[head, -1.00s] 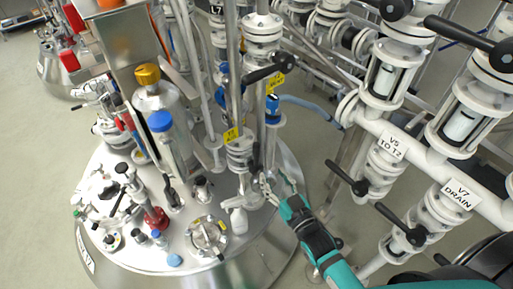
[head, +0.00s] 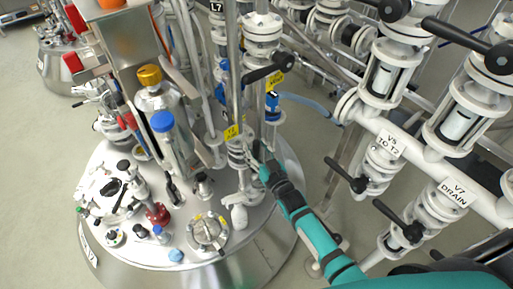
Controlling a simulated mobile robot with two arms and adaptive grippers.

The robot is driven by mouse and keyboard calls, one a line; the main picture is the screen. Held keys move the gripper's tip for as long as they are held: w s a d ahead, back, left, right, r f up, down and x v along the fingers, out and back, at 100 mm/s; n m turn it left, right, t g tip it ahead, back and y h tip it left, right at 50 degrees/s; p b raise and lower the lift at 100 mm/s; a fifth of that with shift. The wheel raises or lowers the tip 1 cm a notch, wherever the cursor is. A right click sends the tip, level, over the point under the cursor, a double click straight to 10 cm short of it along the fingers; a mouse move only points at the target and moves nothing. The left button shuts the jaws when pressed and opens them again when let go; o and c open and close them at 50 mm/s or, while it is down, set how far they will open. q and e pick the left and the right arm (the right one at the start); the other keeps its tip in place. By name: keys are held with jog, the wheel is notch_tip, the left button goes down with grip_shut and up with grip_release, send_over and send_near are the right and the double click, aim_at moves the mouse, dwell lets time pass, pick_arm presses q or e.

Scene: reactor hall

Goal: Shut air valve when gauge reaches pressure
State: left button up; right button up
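The steel reactor lid (head: 270,215) fills the lower middle of the head view, crowded with fittings. A white flanged valve (head: 237,158) stands on it under a yellow tag (head: 233,132), whose text is too small to read surely. My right gripper (head: 257,157) is just right of this valve, where a small dark handle stood. Its fingers are small and partly hidden among the fittings, so I cannot tell whether they are open or touch the handle. Which fitting is the air valve is unclear, and I can make out no gauge reading. My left gripper is not in view.
A blue fitting with a hose (head: 272,105) and a black-handled valve (head: 266,68) stand just behind my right gripper. Pipes labelled V5 TO T2 (head: 391,144) and V7 DRAIN (head: 457,192) stand at the right. Clear floor (head: 50,190) lies at the left.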

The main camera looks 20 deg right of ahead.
grip_shut()
jog(key=shift+w+f, duration=0.1)
jog(key=shift+f, duration=0.1)
dwell(0.4)
